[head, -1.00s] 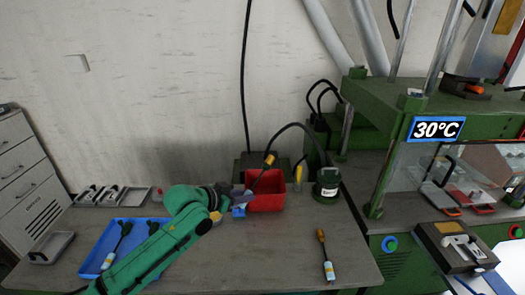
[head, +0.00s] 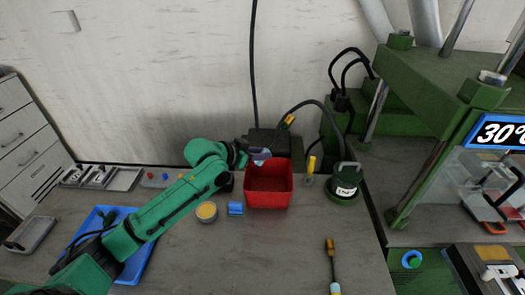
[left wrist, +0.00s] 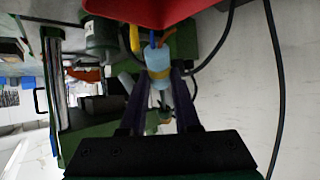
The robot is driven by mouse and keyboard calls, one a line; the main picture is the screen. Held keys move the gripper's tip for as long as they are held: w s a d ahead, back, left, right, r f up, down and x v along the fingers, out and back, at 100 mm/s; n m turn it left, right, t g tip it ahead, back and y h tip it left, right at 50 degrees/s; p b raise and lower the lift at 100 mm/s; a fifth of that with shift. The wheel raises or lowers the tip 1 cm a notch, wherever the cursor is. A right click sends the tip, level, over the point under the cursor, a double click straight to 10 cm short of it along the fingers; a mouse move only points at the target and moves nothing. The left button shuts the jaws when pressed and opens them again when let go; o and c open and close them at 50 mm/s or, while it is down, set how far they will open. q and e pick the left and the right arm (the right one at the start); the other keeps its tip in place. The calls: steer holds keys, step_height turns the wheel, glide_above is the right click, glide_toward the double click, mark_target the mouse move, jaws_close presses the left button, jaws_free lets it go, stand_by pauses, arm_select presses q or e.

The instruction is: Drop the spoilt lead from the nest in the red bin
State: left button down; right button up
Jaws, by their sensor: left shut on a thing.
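The red bin (head: 268,205) stands at the back of the bench, open at the top. My left gripper (head: 260,156) is raised by the bin's back left edge. In the left wrist view its two fingers (left wrist: 160,76) are shut on a lead's pale blue end (left wrist: 158,60). Blue and brown wires stick out of that end. The rest of the held lead is hard to make out. The bin's red wall (left wrist: 145,10) shows at the top of that view, close to the held end. My right gripper is not in view.
A blue tray (head: 134,270) lies at the left behind my arm. A blue block (head: 235,208) and a yellow-topped tin (head: 206,212) stand left of the bin. A dark green pot (head: 345,184) stands to its right. Another lead (head: 331,262) lies at the front right.

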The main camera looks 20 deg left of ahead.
arm_select(q)
steer(key=f+b, duration=0.1)
steer(key=w+f+b, duration=0.1)
steer(key=f, duration=0.1)
steer(key=shift+w+f, duration=0.1)
steer(key=shift+f, duration=0.2)
step_height(320, 180, down, 7)
steer(key=b, duration=0.4)
steer(key=shift+b, duration=0.3)
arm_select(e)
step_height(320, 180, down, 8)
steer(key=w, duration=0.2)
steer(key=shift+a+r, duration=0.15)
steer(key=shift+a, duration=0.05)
arm_select(q)
steer(key=shift+r, duration=0.1)
steer(key=c, duration=0.6)
jaws_free()
steer(key=shift+o, duration=0.2)
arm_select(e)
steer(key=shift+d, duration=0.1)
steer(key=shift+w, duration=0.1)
